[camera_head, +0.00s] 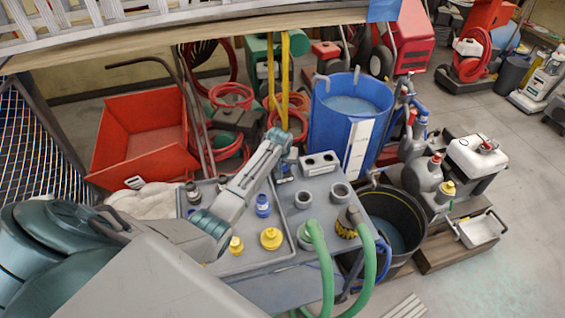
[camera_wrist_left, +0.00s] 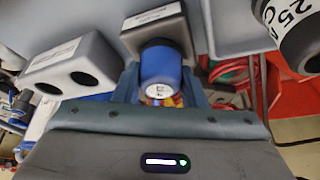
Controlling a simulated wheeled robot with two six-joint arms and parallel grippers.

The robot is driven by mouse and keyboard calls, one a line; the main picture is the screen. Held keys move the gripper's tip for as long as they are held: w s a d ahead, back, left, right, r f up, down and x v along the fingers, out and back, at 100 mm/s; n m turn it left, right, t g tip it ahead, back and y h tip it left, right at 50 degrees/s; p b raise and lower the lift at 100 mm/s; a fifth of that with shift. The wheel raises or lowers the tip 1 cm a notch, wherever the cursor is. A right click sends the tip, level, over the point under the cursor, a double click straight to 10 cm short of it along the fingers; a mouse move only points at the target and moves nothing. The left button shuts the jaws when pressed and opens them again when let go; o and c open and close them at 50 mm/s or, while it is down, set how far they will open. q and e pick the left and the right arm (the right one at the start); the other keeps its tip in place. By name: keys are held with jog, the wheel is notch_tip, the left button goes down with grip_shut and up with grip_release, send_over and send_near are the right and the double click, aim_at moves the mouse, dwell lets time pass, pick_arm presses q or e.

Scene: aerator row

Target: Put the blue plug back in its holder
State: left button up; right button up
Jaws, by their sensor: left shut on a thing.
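My left gripper (camera_head: 285,172) is at the back of the grey bench, just left of a grey block with two holes (camera_head: 319,163). In the left wrist view, a blue plug (camera_wrist_left: 162,65) with a pale printed end sits between the fingers, and the gripper is shut on it. A grey labelled block (camera_wrist_left: 155,32) is directly behind the plug in that view; I cannot tell whether the plug is in it or only in front of it. In the head view the gripper mostly hides the plug and this block. My right gripper is not in view.
A tray holds another blue-topped piece (camera_head: 263,205) and yellow pieces (camera_head: 271,238). Grey rings (camera_head: 303,200) and green hoses (camera_head: 322,265) stand at the bench's right. A blue barrel (camera_head: 345,105) and a black bucket (camera_head: 400,215) stand beyond. The two-hole block (camera_wrist_left: 75,68) is close beside the gripper.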

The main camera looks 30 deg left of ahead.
pick_arm(q)
jog(key=shift+f, duration=0.2)
jog(key=o, duration=1.2)
jog(key=shift+c, duration=0.2)
